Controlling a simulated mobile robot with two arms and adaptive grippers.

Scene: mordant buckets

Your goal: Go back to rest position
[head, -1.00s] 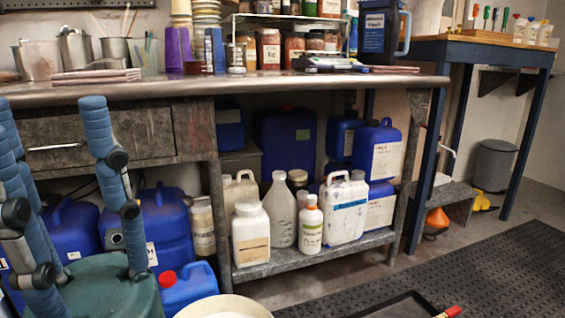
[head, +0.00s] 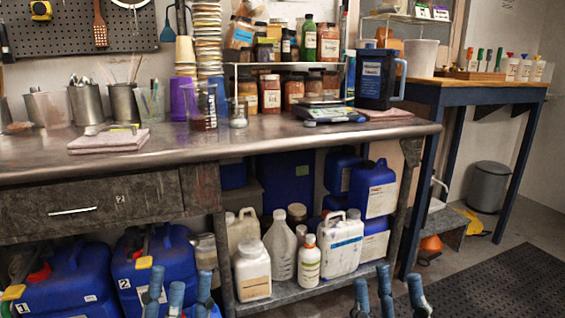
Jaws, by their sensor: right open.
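My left gripper (head: 177,292) shows at the bottom edge, left of the middle, as blue fingertips pointing up. They stand apart with nothing seen between them. My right gripper (head: 388,292) shows at the bottom edge, right of the middle, its blue fingertips also spread and empty. Only the fingers show; the palms and arms are cut off below the picture. Both grippers appear in front of the workbench (head: 210,149), and neither seems to touch anything.
Blue jugs numbered 1 (head: 68,275) and 2 (head: 170,262) stand under the bench at left. White bottles and a white canister (head: 340,245) fill its low shelf (head: 290,289). A blue-legged table (head: 490,88) and grey bin (head: 488,187) stand right. Floor (head: 480,235) there is mostly clear.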

